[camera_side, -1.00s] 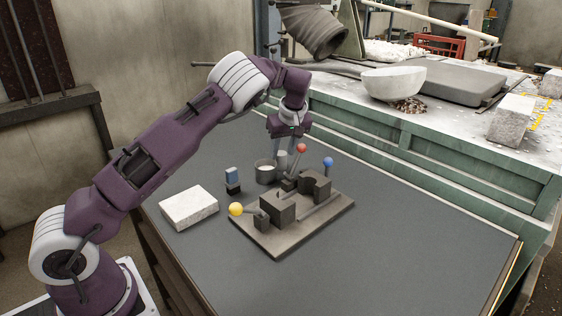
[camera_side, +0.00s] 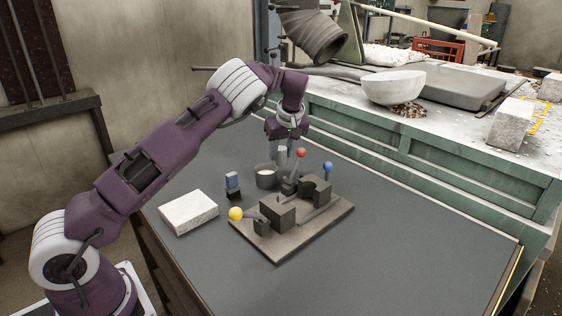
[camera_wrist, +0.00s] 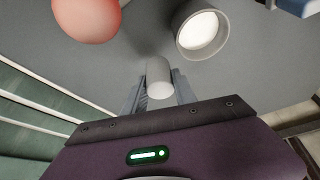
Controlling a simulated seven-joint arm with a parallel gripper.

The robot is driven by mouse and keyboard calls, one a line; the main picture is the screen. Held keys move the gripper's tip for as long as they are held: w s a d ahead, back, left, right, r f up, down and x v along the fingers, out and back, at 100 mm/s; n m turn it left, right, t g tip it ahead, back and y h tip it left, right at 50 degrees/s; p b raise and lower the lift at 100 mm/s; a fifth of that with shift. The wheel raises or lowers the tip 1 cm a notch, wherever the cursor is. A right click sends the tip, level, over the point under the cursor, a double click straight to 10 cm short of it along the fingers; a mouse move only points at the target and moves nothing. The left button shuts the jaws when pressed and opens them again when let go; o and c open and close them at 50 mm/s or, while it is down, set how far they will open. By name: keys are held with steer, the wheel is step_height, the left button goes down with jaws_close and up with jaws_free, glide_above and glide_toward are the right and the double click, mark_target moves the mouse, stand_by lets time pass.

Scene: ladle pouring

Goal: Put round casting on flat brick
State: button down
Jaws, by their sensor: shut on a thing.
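The round casting, a pale grey cylinder (camera_side: 282,155), is between my gripper's fingers (camera_side: 284,150). It also shows in the wrist view (camera_wrist: 158,80), gripped upright between both fingers. In the side view it appears just above the table, behind the fixture, though its exact clearance is hard to tell. The flat brick (camera_side: 188,212) is a whitish rectangular slab lying on the table at the left, well apart from my gripper. Its top is bare.
The fixture (camera_side: 290,212) with red, blue and yellow ball handles stands in front. The table's right part is clear. A green bench (camera_side: 420,150) stands behind.

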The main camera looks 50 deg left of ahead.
step_height(320, 180, up, 6)
steer(key=shift+r, duration=0.1)
steer(key=shift+s+r, duration=0.1)
steer(key=shift+r, duration=0.35)
steer(key=s+a+r+n+g, duration=0.1)
steer(key=s+a+n+g, duration=0.2)
steer(key=s+n, duration=0.55)
steer(key=n+g+h, duration=0.2)
steer(key=n+h, duration=0.4)
steer(key=n, duration=1.3)
glide_above(183, 211)
steer(key=w+a, duration=0.1)
steer(key=w, duration=0.1)
steer(key=f, duration=0.7)
steer(key=shift+s+f, duration=0.1)
steer(key=shift+s, duration=0.1)
steer(key=shift+f, duration=0.25)
